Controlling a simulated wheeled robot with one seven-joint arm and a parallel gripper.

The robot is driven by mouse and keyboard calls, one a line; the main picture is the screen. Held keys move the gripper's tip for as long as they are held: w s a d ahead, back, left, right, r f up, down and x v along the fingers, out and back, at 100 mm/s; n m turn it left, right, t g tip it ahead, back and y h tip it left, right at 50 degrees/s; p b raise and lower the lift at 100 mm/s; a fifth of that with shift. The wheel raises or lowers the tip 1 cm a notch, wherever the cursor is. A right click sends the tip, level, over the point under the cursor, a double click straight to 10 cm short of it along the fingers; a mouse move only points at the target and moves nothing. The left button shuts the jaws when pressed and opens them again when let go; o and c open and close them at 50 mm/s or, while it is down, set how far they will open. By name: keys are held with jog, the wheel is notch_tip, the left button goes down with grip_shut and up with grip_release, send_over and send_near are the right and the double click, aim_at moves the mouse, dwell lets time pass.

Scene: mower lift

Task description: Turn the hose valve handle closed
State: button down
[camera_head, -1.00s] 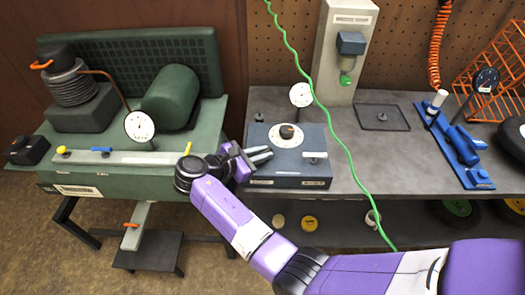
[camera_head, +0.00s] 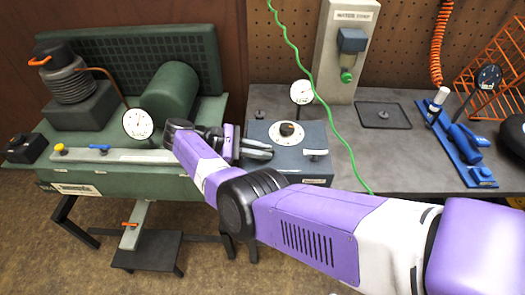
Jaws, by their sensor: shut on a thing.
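The blue-grey box (camera_head: 300,165) stands on the grey bench, with a round black-and-white dial (camera_head: 287,130) on its top. A small white lever (camera_head: 315,152) sits on its right side, lying crosswise. My gripper (camera_head: 270,149) is over the left part of the box, fingers pointing right. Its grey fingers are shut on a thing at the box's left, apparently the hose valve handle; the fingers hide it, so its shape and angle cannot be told.
A green hose (camera_head: 340,140) hangs across the bench right of the box. A gauge (camera_head: 301,92) stands behind it. The green machine (camera_head: 110,175) is at left, with a gauge (camera_head: 138,124). A blue tool (camera_head: 465,145) lies at right.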

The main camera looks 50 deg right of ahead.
jog(key=shift+f+m+g+y, duration=0.15)
jog(key=shift+m+g+y, duration=0.15)
jog(key=shift+m+g, duration=0.1)
dwell(0.5)
jog(key=c, duration=1.5)
grip_release()
jog(key=shift+o, duration=0.2)
jog(key=shift+b+v, duration=1.5)
jog(key=shift+v, duration=0.4)
jog(key=shift+w+a+b, duration=0.5)
jog(key=shift+b, duration=0.55)
jog(key=b+v, duration=0.1)
jog(key=b, duration=0.1)
jog(key=b+v, duration=0.1)
jog(key=b, duration=0.2)
jog(key=shift+w+a+r+b, duration=0.1)
jog(key=shift+w+r+b, duration=0.1)
jog(key=shift+r+b, duration=0.15)
